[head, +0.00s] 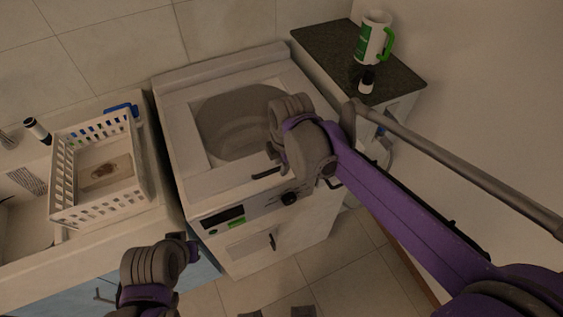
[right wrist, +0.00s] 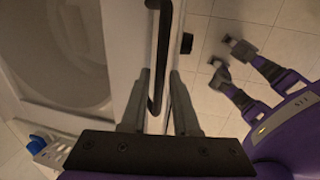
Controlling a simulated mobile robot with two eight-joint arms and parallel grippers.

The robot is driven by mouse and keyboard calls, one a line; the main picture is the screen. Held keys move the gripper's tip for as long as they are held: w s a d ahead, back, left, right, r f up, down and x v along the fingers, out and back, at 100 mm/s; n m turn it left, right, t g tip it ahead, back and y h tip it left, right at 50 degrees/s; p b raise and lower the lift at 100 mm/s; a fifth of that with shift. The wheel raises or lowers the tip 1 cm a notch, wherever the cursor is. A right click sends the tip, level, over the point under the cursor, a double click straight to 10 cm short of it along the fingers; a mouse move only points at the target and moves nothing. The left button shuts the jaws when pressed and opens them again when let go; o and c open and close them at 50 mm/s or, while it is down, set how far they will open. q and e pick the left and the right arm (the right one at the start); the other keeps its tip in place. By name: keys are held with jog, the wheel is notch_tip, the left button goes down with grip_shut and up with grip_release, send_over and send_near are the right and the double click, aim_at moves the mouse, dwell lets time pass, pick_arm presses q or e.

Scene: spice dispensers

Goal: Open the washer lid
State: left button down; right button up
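The white top-loading washer (head: 185,152) stands against the wall in the middle of the head view. Its lid (head: 180,125) lies flat on top, with the round drum showing through its middle. A dark bar handle (head: 264,175) is at the lid's front edge; it also shows in the right wrist view (right wrist: 163,38). My right gripper (right wrist: 159,82) is open, with one finger on each side of the handle, and a gap shows around the bar. In the head view my right wrist hides the fingertips. My left gripper (head: 188,248) is low in front of the washer; its fingers are unclear.
A white basket (head: 62,185) stands on the counter left of the washer, with a dark bottle (head: 38,130) behind it. A dark-topped cabinet (head: 325,45) at the right holds a green-and-white mug (head: 371,40) and a small bottle (head: 367,84).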

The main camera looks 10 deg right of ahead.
grip_shut()
dwell(1.1)
